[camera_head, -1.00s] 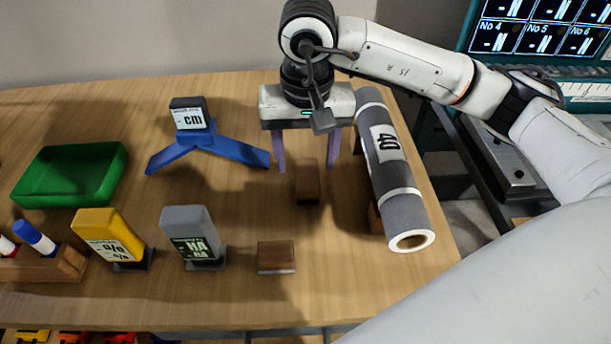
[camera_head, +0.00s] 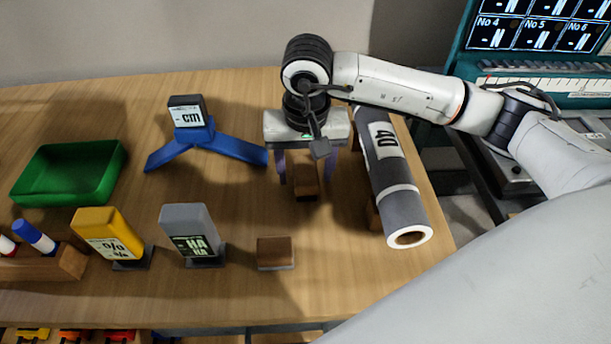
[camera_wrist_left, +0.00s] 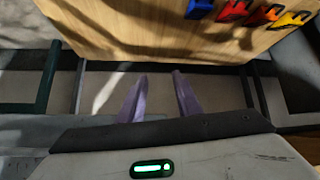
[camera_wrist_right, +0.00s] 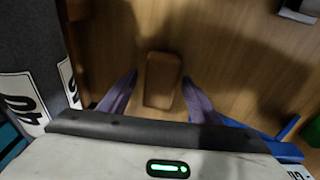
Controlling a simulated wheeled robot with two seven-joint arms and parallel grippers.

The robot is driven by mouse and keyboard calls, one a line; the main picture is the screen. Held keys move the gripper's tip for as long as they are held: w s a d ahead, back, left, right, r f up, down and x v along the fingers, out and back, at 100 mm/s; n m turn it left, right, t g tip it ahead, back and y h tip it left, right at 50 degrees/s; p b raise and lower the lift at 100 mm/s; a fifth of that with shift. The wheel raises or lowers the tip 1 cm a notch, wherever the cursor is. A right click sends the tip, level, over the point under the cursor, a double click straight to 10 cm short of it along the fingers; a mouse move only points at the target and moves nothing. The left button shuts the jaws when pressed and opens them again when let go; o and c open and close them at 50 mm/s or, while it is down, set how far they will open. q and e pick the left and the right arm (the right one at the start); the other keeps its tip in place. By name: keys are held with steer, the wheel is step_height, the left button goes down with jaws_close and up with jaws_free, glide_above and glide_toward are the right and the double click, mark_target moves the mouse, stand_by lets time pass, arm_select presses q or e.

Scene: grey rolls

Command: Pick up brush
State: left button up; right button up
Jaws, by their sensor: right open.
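A brown wooden block (camera_head: 306,183), perhaps the brush, lies on the table left of the grey roll. In the right wrist view the block (camera_wrist_right: 162,80) sits between the purple fingers, with gaps on both sides. My right gripper (camera_head: 307,172) is open and points down over it; the fingers' exact height is unclear. A second brown block with a pale grey underside (camera_head: 276,252), also brush-like, lies nearer the front edge. My left gripper (camera_wrist_left: 160,88) is open and empty in the left wrist view, off the table's edge; the head view does not show it.
The grey roll (camera_head: 400,195), marked 40, lies close right of the right gripper. A blue stand (camera_head: 240,150) with a cm block is to the left. A grey bottle (camera_head: 188,220), a yellow bottle (camera_head: 100,228) and a green tray (camera_head: 118,170) stand farther left.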

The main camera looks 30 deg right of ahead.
mark_target(306, 170)
steer(key=shift+f+b, duration=0.2)
steer(key=shift+b, duration=0.15)
stand_by(0.4)
steer(key=c, duration=1.2)
step_height(306, 170, up, 11)
steer(key=shift+f+p, duration=0.2)
steer(key=shift+p, duration=0.1)
